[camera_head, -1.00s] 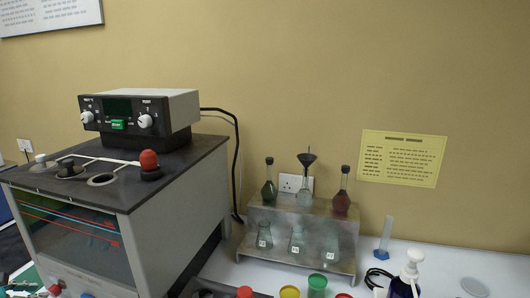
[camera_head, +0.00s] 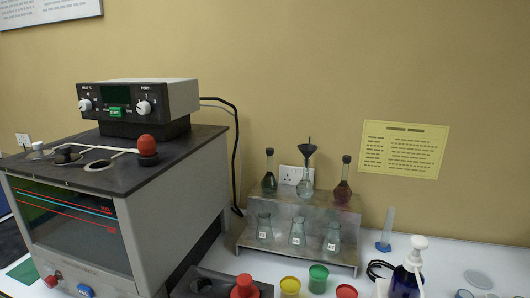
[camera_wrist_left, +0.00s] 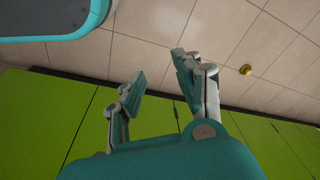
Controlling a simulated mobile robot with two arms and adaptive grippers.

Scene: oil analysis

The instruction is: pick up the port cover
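The grey analysis machine (camera_head: 180,215) stands at the left in the head view. On its dark top are an open round port (camera_head: 97,165), a grey-white knobbed cover (camera_head: 38,150), a black knobbed cover (camera_head: 67,155) and a red-topped cover (camera_head: 147,150). Another red knobbed piece (camera_head: 244,288) sits in a dark tray (camera_head: 215,272) at the bottom edge. I cannot tell which is the port cover meant. My left gripper (camera_wrist_left: 158,68) is open and empty in the left wrist view, facing floor tiles and green panels. Neither gripper shows in the head view.
A metal rack (camera_head: 297,250) holds several flasks behind the tray. Yellow, green and red jars (camera_head: 318,278) stand in front of it. A blue pump bottle (camera_head: 407,280) and a cylinder (camera_head: 387,230) are at the right. The white table is partly clear there.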

